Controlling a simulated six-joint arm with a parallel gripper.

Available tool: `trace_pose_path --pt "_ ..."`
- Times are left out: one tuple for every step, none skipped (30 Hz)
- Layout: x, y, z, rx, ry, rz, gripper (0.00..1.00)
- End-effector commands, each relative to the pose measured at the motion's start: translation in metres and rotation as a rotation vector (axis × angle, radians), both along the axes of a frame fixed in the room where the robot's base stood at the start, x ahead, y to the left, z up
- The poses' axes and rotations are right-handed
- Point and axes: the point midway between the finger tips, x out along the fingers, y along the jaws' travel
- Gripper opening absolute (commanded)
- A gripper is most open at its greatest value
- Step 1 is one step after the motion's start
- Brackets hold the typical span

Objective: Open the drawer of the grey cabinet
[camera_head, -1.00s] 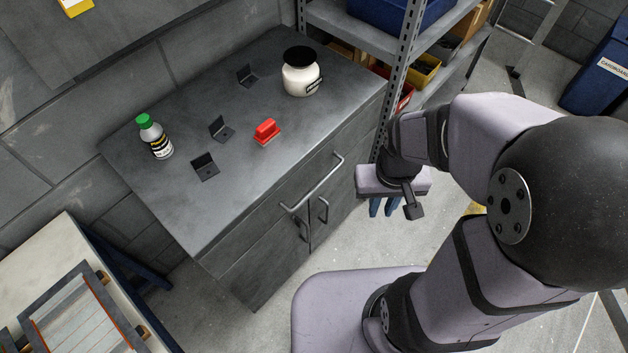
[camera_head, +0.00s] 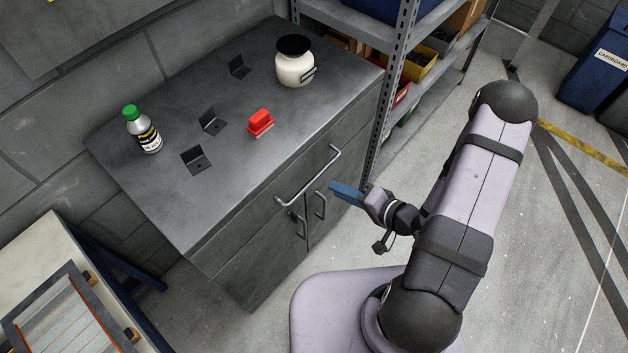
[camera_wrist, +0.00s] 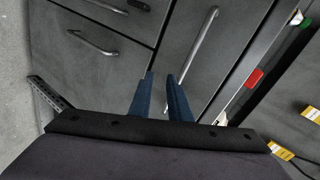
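The grey cabinet (camera_head: 265,265) stands against the wall, and its drawer (camera_head: 285,190) looks shut and flush. The drawer's long bar handle (camera_head: 309,179) runs along the front, and it also shows in the wrist view (camera_wrist: 196,45). My gripper (camera_head: 333,187) is in front of the cabinet, near the right end of the drawer handle. In the wrist view, my gripper's blue fingers (camera_wrist: 160,75) are apart with nothing between them. The handle lies beyond the fingertips; I cannot tell the exact distance or any contact.
Two door handles (camera_head: 299,224) (camera_head: 321,204) sit below the drawer. A metal shelf (camera_head: 395,90) stands right of the cabinet.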

Motion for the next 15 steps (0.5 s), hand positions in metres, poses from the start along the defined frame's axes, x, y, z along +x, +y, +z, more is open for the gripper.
trace_pose_path --pt "-0.005 0.006 0.001 0.083 -0.001 -0.016 0.17" --pt "-0.007 0.008 0.005 0.127 -0.006 -0.023 0.17" --pt "-0.009 0.011 0.009 0.180 -0.010 -0.032 0.17" --pt "-0.010 0.013 0.012 0.215 -0.013 -0.036 0.17" --pt "-0.012 0.015 0.014 0.244 -0.014 -0.042 0.17" --pt "-0.013 0.016 0.017 0.276 -0.017 -0.045 0.17" --pt "-0.014 0.017 0.019 0.295 -0.019 -0.049 0.17" --pt "-0.014 0.017 0.021 0.309 -0.019 -0.051 0.17" --pt "-0.015 0.018 0.022 0.321 -0.021 -0.053 0.17" --pt "-0.015 0.018 0.023 0.329 -0.022 -0.054 0.17" --pt "-0.015 0.018 0.024 0.332 -0.023 -0.054 0.17" --pt "-0.015 0.019 0.024 0.334 -0.023 -0.053 0.17" --pt "-0.015 0.019 0.024 0.334 -0.023 -0.053 0.17" --pt "-0.015 0.019 0.024 0.333 -0.023 -0.053 0.17" --pt "-0.014 0.020 0.024 0.332 -0.022 -0.052 0.17"
